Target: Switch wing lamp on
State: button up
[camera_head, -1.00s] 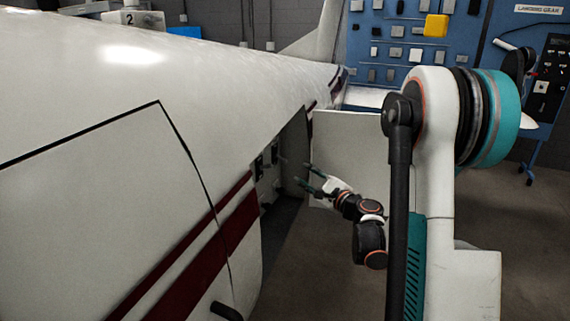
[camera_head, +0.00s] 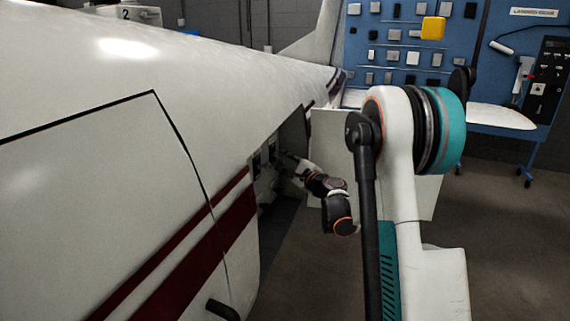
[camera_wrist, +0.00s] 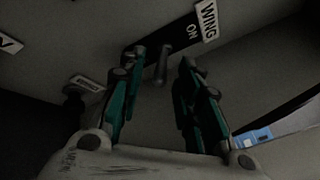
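The wing lamp switch is a dark lever (camera_wrist: 162,66) on a black plate (camera_wrist: 178,38) marked ON, with a white WING label (camera_wrist: 208,20) beside it, in the wrist view. My gripper (camera_wrist: 161,58) is open, its teal and black fingers apart, and the lever shows between the fingertips. I cannot tell whether either finger touches it. In the head view my gripper (camera_head: 284,163) reaches into the open bay in the aircraft's side, close to the switch panel (camera_head: 264,180). The lever itself is too small to make out there.
The open door (camera_head: 326,135) stands right of the bay. The white fuselage (camera_head: 70,110) fills the left. Another small label (camera_wrist: 87,83) and a dark round part (camera_wrist: 72,96) are left of my fingers. A blue tool board (camera_head: 400,65) stands at the back.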

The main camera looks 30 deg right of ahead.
jog(key=shift+c, duration=0.2)
grip_shut()
jog(key=shift+r, duration=0.1)
jog(key=shift+w+a+r+n+g+h+p, duration=0.1)
jog(key=shift+r+n+g+h+p, duration=0.5)
jog(key=shift+g+p, duration=0.85)
jog(key=shift+r+n+g+h+p, duration=0.4)
jog(key=shift+r+n+g+p, duration=0.55)
jog(key=shift+p, duration=0.85)
jog(key=shift+w+a+r+n+g+h+p, duration=0.1)
jog(key=shift+r+n+g+h+p, duration=0.35)
jog(key=shift+g+p, duration=1.1)
jog(key=shift+r, duration=0.1)
